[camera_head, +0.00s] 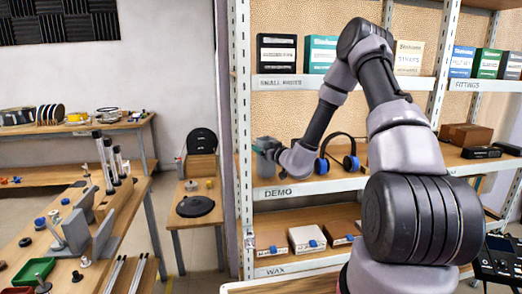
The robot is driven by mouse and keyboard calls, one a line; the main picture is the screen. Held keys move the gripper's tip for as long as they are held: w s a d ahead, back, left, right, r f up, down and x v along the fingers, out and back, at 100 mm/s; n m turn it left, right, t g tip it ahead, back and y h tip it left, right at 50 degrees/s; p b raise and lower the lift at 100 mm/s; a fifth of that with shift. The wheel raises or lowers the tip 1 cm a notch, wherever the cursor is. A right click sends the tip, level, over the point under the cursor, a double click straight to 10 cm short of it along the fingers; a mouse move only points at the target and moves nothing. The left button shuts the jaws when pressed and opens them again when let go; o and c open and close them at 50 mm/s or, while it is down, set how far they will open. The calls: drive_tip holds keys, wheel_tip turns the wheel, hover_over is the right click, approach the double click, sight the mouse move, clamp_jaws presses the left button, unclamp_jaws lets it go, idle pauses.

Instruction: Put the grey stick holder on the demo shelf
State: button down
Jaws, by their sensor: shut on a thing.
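My gripper (274,150) is at the left end of the demo shelf (330,186), in the space above its board. It is shut on a small grey thing (264,165), seemingly the grey stick holder. My gripper and wrist hide much of it. I cannot tell whether its base touches the board or hangs just above it.
Headphones with blue pads (341,156) stand on the same shelf, right of my wrist. A white upright post (243,150) bounds the shelf on the left. Boxes (276,54) fill the shelf above. A cluttered workbench (125,212) stands at left.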

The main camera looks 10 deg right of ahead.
drive_tip(key=shift+f, duration=0.55)
drive_tip(key=shift+f, duration=0.15)
unclamp_jaws()
